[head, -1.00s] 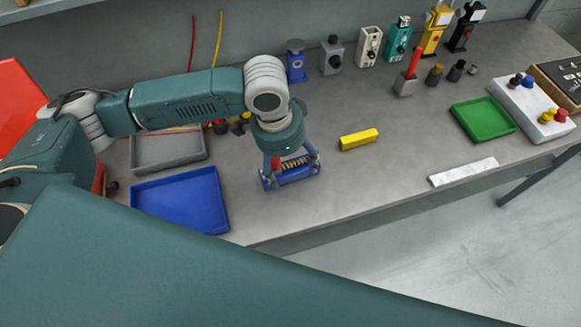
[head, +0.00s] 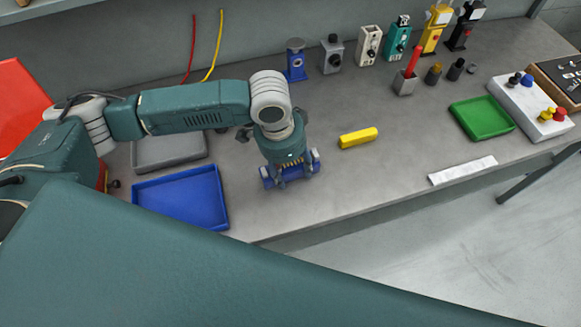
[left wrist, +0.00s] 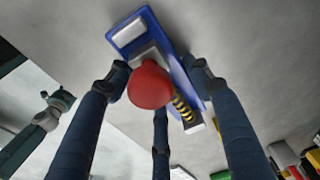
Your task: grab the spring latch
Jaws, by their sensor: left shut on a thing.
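The spring latch (head: 267,181) stands on the grey bench, to the right of the blue tray. It has a blue base, a pale metal block, a yellow-and-black coil spring and a round red knob. In the left wrist view the latch (left wrist: 190,119) lies between the fingers, with its red knob facing the camera. My left gripper (head: 292,171) points down over the latch and is shut on it. In the head view the wrist hides the knob and most of the spring.
A blue tray (head: 180,232) and a grey tray (head: 168,165) lie left of the latch. A yellow bar (head: 358,138) lies to its right. A green tray (head: 482,118) and a white strip (head: 463,170) are further right. Several small devices line the back. The bench's front edge is close.

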